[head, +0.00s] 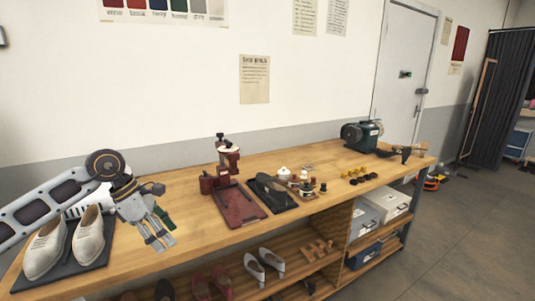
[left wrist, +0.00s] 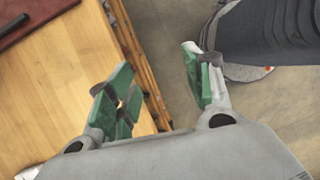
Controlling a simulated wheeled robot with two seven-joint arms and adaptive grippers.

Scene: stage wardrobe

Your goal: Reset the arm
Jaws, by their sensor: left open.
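My left arm comes in from the left in the head view, bent over the near left part of the wooden workbench (head: 190,233). My left gripper (head: 161,241) points down toward the bench's front edge, its fingers apart. In the left wrist view the left gripper (left wrist: 158,88) shows two green-padded fingers spread wide with nothing between them. Below them are the bench edge and the grey floor. My right gripper is in neither view.
Pale shoes (head: 88,236) on a dark mat stand beside the left gripper. A red press (head: 228,195), a dark shoe on a pad (head: 272,190) and a grinder (head: 361,136) stand farther right. Shoes and boxes (head: 388,203) fill the shelves below. Bare bench lies between gripper and press.

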